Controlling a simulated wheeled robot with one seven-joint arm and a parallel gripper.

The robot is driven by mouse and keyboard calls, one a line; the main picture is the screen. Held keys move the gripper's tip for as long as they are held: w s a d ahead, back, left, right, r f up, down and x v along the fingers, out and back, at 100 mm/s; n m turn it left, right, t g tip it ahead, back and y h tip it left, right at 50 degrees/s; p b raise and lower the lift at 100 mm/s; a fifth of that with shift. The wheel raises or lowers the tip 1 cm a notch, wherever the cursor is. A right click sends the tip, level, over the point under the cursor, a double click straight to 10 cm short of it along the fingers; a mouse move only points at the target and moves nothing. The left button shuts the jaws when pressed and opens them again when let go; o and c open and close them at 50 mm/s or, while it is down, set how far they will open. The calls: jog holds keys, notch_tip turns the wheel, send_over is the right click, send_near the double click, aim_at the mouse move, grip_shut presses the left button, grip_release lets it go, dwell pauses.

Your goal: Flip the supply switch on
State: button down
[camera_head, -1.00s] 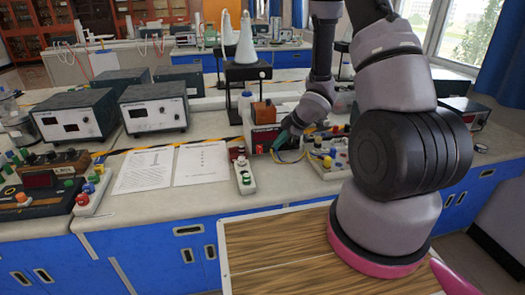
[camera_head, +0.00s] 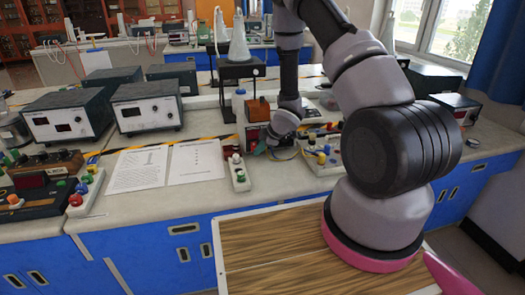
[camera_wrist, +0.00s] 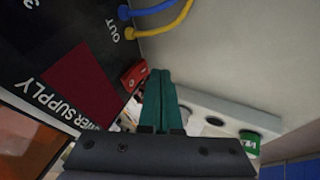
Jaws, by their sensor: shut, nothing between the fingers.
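The power supply (camera_head: 251,133) is a small dark-fronted box on the bench in the head view, partly hidden by my arm. In the wrist view its black panel (camera_wrist: 62,42) fills the left, with a dark red window and the words POWER SUPPLY and OUT. A small red switch (camera_wrist: 133,76) sits at the panel's lower right edge. Whether it is on or off cannot be told. My gripper (camera_wrist: 160,74) has its green fingers shut and empty, the tips right beside the switch; contact is unclear. In the head view my gripper (camera_head: 261,149) is in front of the box.
Blue and yellow leads (camera_wrist: 165,18) leave the panel near OUT. A white strip with coloured knobs (camera_head: 239,175) stands left of my gripper, and a board with coloured terminals (camera_head: 322,158) to its right. Paper sheets (camera_head: 196,162) lie flat further left.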

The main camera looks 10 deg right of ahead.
jog(key=shift+w, duration=0.55)
jog(key=shift+w+f, duration=0.15)
jog(key=shift+w, duration=0.1)
jog(key=shift+r, duration=0.85)
